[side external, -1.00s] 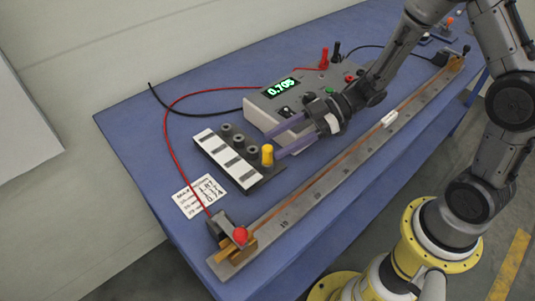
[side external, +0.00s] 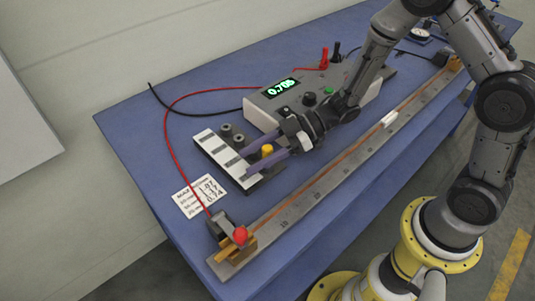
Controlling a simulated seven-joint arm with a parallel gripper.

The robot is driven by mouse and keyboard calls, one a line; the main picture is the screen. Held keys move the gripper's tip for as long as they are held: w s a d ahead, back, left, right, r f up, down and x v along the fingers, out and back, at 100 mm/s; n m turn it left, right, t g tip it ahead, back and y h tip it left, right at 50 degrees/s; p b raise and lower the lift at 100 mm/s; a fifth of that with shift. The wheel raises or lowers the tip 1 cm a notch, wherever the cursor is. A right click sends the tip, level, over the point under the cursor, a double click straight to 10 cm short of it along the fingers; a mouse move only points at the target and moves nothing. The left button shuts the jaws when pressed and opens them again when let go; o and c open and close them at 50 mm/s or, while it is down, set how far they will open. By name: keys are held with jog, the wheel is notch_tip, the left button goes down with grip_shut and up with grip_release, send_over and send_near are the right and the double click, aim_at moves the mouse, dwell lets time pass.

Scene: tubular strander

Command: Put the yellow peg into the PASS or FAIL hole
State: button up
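The yellow peg (side external: 267,150) stands upright at the near right end of the dark block (side external: 269,174), which has a white label strip (side external: 222,154) along its left side. Two grey round sockets (side external: 226,130) (side external: 238,141) show on the block. My gripper (side external: 249,161) is open, with its two purple fingers low over the block. The peg shows between the fingers, with a gap visible on the far side. The fingers hide the other socket. I cannot read the block's labels.
A grey meter (side external: 262,110) reading about 0.705 stands behind my gripper. A long ruler bar (side external: 320,198) with a red knob (side external: 240,235) runs along the front. Red and black wires cross the table.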

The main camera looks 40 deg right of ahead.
grip_shut()
jog(key=shift+r, duration=0.1)
